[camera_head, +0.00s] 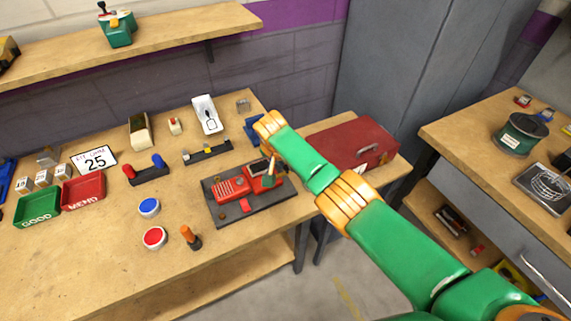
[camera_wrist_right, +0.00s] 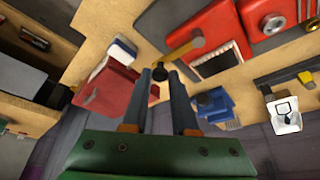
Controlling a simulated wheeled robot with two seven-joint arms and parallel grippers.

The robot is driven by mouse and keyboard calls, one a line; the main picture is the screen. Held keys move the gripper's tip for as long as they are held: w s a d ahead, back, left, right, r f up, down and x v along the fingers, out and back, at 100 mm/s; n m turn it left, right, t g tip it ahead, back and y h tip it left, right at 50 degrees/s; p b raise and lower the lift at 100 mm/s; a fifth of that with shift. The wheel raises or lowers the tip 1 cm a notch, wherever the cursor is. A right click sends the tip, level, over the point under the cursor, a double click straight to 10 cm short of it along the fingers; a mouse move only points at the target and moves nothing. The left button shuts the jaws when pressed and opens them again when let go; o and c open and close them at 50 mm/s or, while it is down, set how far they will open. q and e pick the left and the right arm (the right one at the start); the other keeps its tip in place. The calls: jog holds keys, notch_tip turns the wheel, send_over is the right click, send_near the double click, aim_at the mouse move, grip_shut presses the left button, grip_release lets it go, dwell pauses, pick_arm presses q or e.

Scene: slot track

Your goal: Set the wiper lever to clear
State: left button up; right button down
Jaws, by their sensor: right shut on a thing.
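A red toy car (camera_head: 235,186) is fixed on a dark baseplate (camera_head: 218,213) near the right end of the workbench. In the right wrist view, a tan wiper lever (camera_wrist_right: 186,49) lies at the edge of the car's dark, pale-framed window (camera_wrist_right: 218,62). My right gripper (camera_head: 271,167) reaches down over the right end of the car. In the wrist view its fingers (camera_wrist_right: 163,76) are close together at the lever's outer end, shut on it. The exact contact is partly hidden by the fingers. No lever marking is readable. My left gripper is out of view.
A red toolbox (camera_head: 345,142) stands right of my right forearm, and a blue object (camera_head: 253,130) stands behind the gripper.

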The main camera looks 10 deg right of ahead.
jog(key=c, duration=0.7)
grip_release()
jog(key=p+v, duration=0.2)
jog(key=v, duration=0.5)
jog(key=shift+f, duration=0.1)
